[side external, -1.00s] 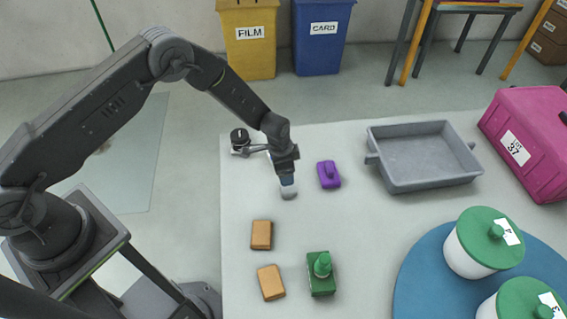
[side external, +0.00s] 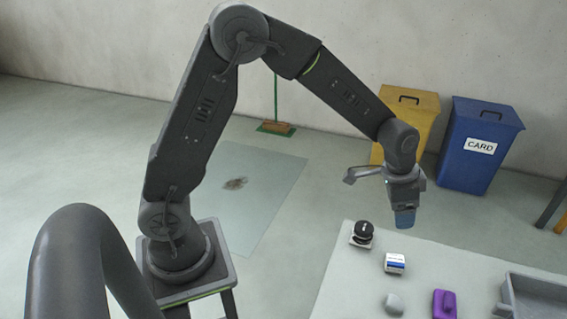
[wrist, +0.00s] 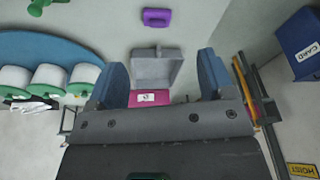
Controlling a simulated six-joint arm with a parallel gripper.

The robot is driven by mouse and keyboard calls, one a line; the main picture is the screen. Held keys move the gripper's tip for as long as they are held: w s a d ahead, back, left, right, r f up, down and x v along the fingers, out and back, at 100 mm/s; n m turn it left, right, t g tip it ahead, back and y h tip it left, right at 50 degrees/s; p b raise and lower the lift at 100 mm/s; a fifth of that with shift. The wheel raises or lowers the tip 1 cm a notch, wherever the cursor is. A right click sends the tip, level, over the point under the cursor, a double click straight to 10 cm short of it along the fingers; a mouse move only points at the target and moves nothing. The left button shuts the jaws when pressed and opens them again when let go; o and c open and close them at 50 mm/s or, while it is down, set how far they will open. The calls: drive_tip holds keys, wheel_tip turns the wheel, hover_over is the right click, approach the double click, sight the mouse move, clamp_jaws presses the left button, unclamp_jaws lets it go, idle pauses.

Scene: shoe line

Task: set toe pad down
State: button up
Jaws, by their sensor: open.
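A pale grey rounded piece (side external: 394,305), which looks like the toe pad, rests on the light table near the bottom of the side view. My gripper (side external: 404,224) is up and behind it, clear of the tabletop and apart from the piece. In the wrist view my gripper (wrist: 160,85) shows two blue fingers spread wide with nothing between them. The pale piece is not visible in the wrist view.
A white box with a blue band (side external: 395,263), a black-topped item (side external: 362,234) and a purple block (side external: 445,304) stand near the pale piece. A grey tray (side external: 508,295) is at the right. Yellow (side external: 410,106) and blue (side external: 480,145) bins stand behind the table.

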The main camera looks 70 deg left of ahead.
drive_tip(key=s+a+r+n+t, duration=0.2)
drive_tip(key=s+a+r+n, duration=0.1)
drive_tip(key=s+r, duration=0.85)
drive_tip(key=s+a+r+n+t+y, duration=0.1)
drive_tip(key=s+a+r+n, duration=0.1)
drive_tip(key=s, duration=1.1)
drive_tip(key=shift+s+a+r+n, duration=0.2)
drive_tip(key=shift+a+n, duration=0.1)
drive_tip(key=shift+a, duration=0.1)
